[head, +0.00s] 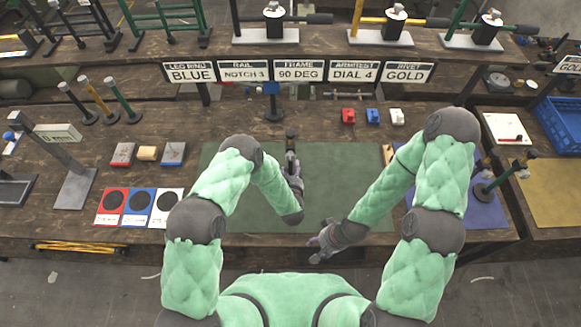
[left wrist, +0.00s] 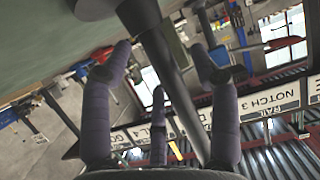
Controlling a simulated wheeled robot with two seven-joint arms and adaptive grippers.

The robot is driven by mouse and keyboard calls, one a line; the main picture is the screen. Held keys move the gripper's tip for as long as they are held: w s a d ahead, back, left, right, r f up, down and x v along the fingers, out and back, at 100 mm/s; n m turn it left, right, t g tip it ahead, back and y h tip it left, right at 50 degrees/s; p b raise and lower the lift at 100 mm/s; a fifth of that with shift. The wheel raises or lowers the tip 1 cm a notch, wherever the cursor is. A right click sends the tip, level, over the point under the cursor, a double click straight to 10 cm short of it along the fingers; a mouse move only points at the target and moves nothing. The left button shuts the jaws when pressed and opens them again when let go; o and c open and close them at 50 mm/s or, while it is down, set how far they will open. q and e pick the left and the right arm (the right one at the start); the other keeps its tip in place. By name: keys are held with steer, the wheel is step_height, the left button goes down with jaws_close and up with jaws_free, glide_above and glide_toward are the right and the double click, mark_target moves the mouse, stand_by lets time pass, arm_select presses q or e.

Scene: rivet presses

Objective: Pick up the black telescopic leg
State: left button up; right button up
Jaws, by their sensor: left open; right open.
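A black telescopic leg (head: 291,143) stands upright at the back of the green mat (head: 344,180), its lower part hidden by my left gripper (head: 293,172). In the left wrist view the leg (left wrist: 172,75) runs as a dark stepped rod between the spread fingers of my left gripper (left wrist: 160,62), with a round disc at its end. The fingers are open around it, and I cannot tell whether any touches it. My right gripper (head: 322,245) is open and empty near the table's front edge. A similar black leg (head: 75,103) stands at the left.
Beside that other leg stand a yellow leg (head: 95,100) and a green leg (head: 122,99). Red, blue and white cards (head: 139,205) lie left of the mat. Small red, blue and white blocks (head: 372,116) sit behind it. Signs (head: 298,70) line the raised back shelf.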

arm_select(q)
steer(key=shift+w+f, duration=0.25)
steer(key=shift+w, duration=0.4)
jaws_close()
step_height(320, 180, up, 9)
steer(key=shift+r, duration=0.2)
step_height(320, 180, down, 8)
steer(key=shift+r, duration=0.1)
stand_by(0.4)
